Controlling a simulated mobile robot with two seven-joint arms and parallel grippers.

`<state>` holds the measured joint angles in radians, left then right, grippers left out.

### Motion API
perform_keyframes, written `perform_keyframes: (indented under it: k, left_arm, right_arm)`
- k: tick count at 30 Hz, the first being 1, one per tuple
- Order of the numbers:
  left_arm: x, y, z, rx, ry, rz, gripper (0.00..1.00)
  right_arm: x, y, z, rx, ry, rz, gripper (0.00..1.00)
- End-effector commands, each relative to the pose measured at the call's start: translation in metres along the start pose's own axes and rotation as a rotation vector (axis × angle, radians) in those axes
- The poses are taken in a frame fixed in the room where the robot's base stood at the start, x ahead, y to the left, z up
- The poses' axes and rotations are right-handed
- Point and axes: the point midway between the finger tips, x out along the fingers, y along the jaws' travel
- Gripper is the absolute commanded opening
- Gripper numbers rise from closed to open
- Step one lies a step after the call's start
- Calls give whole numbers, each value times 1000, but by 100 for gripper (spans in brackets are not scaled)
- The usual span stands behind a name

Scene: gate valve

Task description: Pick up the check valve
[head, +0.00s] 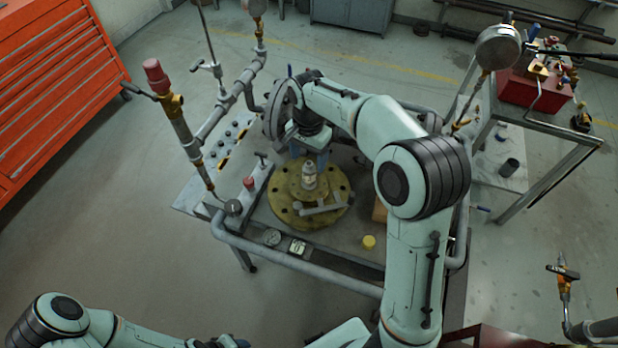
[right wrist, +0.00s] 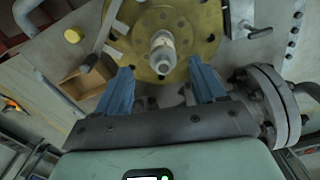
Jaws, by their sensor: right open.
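A small pale cylindrical fitting, which looks like the check valve (head: 309,176), stands upright at the middle of a round yellow flange (head: 283,213). In the right wrist view the fitting (right wrist: 162,45) shows end-on over the yellow flange (right wrist: 205,20). My right gripper (head: 310,157) is just behind and above it, with its blue fingers pointing down. In the right wrist view the open fingers (right wrist: 161,72) stand apart on either side of the fitting's line, and no contact shows. My left arm is at the bottom left, with its fingers out of sight.
A grey lever (head: 320,209) lies across the flange's front. Upright pipes (head: 190,140) crowd the left. A red toolbox (head: 535,92) stands on the right table.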

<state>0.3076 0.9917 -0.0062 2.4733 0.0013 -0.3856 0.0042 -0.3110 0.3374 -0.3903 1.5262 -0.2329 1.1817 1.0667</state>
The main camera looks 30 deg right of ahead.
Motion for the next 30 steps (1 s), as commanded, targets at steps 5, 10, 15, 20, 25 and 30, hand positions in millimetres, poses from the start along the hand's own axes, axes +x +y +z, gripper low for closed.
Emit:
perform_keyframes:
  k: [5,10,15,20,25,30]
  left_arm:
    - [5,-3,3,-2,-5,-1,46]
    - [5,-3,3,-1,-4,-1,46]
    - [3,-2,2,0,-3,-1,46]
    - [4,-2,3,-1,-4,-1,46]
    - [5,-3,3,-1,-4,-1,46]
    - [5,-2,3,-1,-4,-1,46]
  right_arm:
    - [28,1,0,0,-1,3,69]
    - [38,0,-1,0,0,1,69]
    - [62,-2,-4,1,-1,4,69]
    - [82,-2,-4,1,-1,2,69]
    - [86,-2,-4,0,0,0,69]
    - [86,-3,-4,0,0,-1,56]
